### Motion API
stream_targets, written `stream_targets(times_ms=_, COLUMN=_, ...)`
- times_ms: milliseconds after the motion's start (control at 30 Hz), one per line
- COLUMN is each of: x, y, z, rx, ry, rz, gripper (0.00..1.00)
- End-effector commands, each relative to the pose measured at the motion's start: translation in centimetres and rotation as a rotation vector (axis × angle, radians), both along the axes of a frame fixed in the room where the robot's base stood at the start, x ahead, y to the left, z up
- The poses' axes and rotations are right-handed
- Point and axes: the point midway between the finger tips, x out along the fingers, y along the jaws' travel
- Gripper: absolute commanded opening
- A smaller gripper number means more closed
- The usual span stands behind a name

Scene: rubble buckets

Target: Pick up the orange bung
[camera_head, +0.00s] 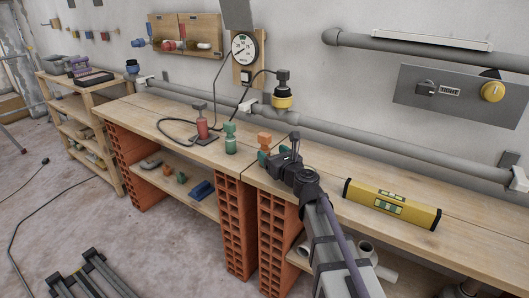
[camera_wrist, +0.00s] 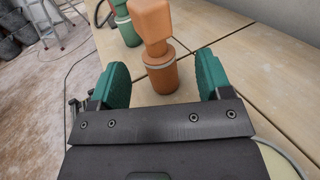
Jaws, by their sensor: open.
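The orange bung (camera_head: 264,139) stands upright on the wooden workbench, just beyond my gripper. In the wrist view the orange bung (camera_wrist: 160,62) has a blocky top and a rounder base with a pale ring between them. My gripper (camera_wrist: 164,88) is open, its two green fingers apart on the left and right of the bung's lower part, with visible gaps. In the head view my gripper (camera_head: 270,156) partly hides the bung's base.
A green bung (camera_head: 230,138) stands left of the orange one, and a red one (camera_head: 202,124) farther left. A yellow spirit level (camera_head: 391,203) lies on the bench (camera_head: 330,173) at right. A grey pipe (camera_head: 330,138) runs along the wall behind.

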Motion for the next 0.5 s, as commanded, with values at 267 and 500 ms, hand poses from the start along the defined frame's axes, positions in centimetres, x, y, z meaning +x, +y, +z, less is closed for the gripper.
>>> stream_targets(times_ms=267, x=3.3, y=1.8, z=0.0, rx=-0.001, ry=0.0, rz=0.002, gripper=0.72)
stream_targets(times_ms=500, x=4.5, y=2.5, z=0.0, rx=-0.002, ry=-0.001, rz=0.001, gripper=0.72)
